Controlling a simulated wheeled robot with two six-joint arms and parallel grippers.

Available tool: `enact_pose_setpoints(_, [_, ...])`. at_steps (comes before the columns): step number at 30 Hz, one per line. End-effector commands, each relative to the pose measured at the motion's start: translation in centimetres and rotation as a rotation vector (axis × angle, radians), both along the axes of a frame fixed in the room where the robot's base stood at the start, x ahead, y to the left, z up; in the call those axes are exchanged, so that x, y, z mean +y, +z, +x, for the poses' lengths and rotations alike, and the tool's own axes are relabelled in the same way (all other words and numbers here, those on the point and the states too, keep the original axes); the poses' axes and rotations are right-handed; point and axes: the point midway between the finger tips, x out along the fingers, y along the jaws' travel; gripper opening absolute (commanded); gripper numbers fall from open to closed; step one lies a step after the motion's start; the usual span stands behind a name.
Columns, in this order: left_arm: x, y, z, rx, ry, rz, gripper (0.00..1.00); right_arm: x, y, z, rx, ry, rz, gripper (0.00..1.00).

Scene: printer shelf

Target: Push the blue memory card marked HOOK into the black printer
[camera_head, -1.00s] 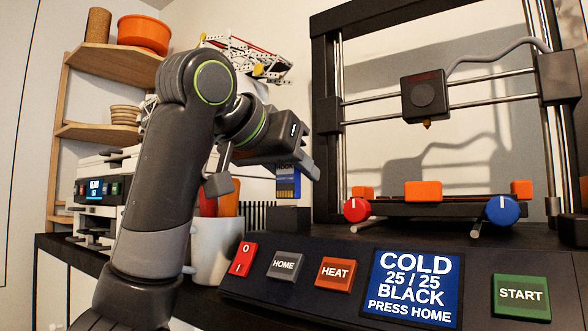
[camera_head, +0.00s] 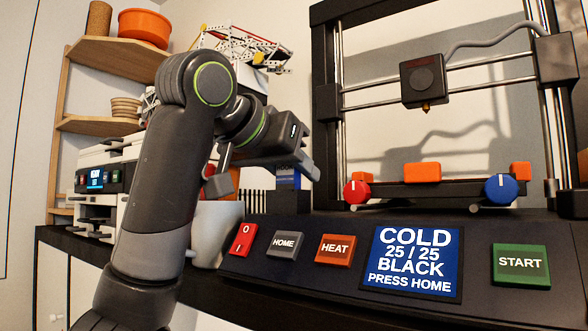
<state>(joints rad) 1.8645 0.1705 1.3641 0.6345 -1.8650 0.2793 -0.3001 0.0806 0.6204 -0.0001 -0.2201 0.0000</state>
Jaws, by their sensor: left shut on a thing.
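The blue memory card (camera_head: 288,178) is between the jaws of my left gripper (camera_head: 266,178). Its upper part shows below the gripper body, and its lower end with the gold contacts is hidden in or behind a small black block (camera_head: 290,202). The word on the card is too small to read now. The block stands at the back left of the black printer's control panel (camera_head: 340,280). I cannot tell how deep the card sits. My right gripper is not in view.
A white mug (camera_head: 212,235) stands left of the panel, close under my left arm. The panel has a red switch (camera_head: 243,240), HOME (camera_head: 286,244), HEAT (camera_head: 335,248) and START (camera_head: 521,263) buttons. A white printer (camera_head: 105,195) stands at the left.

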Motion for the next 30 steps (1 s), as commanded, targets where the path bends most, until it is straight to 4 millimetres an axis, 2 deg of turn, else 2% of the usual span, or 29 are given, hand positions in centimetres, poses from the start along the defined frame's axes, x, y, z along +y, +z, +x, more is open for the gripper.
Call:
enact_pose_setpoints(16, [0.0,-1.5,0.0,0.0,0.0,0.0,0.11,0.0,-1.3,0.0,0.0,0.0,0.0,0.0])
enact_pose_setpoints(17, [0.0,-1.3,0.0,0.0,0.0,0.0,0.36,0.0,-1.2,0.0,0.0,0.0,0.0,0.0])
enact_pose_setpoints(21, [0.0,-1.3,0.0,0.0,0.0,0.0,0.54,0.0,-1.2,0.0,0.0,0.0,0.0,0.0])
enact_pose_setpoints(22, [0.0,-1.3,0.0,0.0,0.0,0.0,0.57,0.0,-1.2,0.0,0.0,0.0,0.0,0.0])
enact_pose_setpoints(30, [0.0,-1.3,0.0,0.0,0.0,0.0,0.57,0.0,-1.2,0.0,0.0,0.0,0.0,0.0])
